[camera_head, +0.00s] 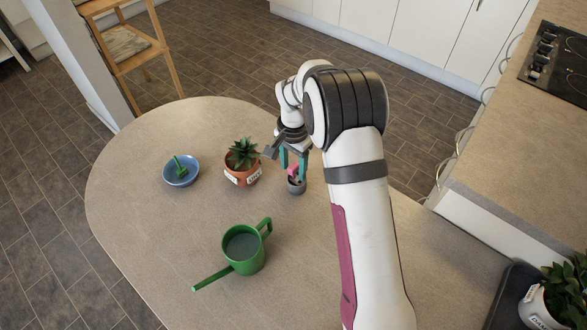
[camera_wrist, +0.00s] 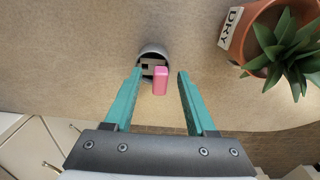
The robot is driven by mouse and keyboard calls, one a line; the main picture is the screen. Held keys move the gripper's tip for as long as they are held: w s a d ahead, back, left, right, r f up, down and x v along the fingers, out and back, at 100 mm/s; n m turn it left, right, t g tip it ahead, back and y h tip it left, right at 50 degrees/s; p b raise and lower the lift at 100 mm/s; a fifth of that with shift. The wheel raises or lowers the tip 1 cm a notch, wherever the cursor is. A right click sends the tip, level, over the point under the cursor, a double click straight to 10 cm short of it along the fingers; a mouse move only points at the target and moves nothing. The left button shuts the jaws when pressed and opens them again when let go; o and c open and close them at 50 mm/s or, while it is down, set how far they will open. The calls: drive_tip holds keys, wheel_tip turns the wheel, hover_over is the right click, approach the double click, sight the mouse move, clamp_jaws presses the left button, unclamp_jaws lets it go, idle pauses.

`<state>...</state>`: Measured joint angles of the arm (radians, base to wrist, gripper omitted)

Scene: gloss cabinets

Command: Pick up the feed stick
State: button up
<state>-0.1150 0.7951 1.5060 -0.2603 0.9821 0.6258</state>
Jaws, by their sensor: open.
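A pink stick (camera_head: 293,169), which looks like the feed stick, stands in a small grey cup (camera_head: 297,187) on the table. In the wrist view the pink stick (camera_wrist: 160,82) shows between my two teal fingers, with the grey cup (camera_wrist: 150,52) around its lower end. My gripper (camera_head: 293,172) is open above the cup. In the wrist view my gripper (camera_wrist: 159,74) has a clear gap on each side of the stick. I cannot tell how deep the stick sits in the cup.
A terracotta pot (camera_head: 241,178) with a succulent and a "DRY" label stands left of the cup. A blue saucer (camera_head: 181,180) with a small green item is further left. A green watering can (camera_head: 243,250) stands nearer the front. The table (camera_head: 150,235) is otherwise clear.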

clamp_jaws()
idle(0.4)
drive_tip(key=r, duration=0.9)
drive_tip(key=shift+w+a+r, duration=0.1)
drive_tip(key=shift+a+r, duration=0.1)
drive_tip(key=w+a+r+n, duration=0.1)
drive_tip(key=a+n, duration=0.4)
drive_tip(key=a, duration=0.2)
drive_tip(key=w+a+r+n, duration=0.1)
drive_tip(key=a+r+n, duration=0.1)
drive_tip(key=a+n, duration=0.4)
drive_tip(key=shift+w+a+r, duration=0.2)
drive_tip(key=shift+a+r, duration=0.05)
drive_tip(key=shift+a, duration=0.5)
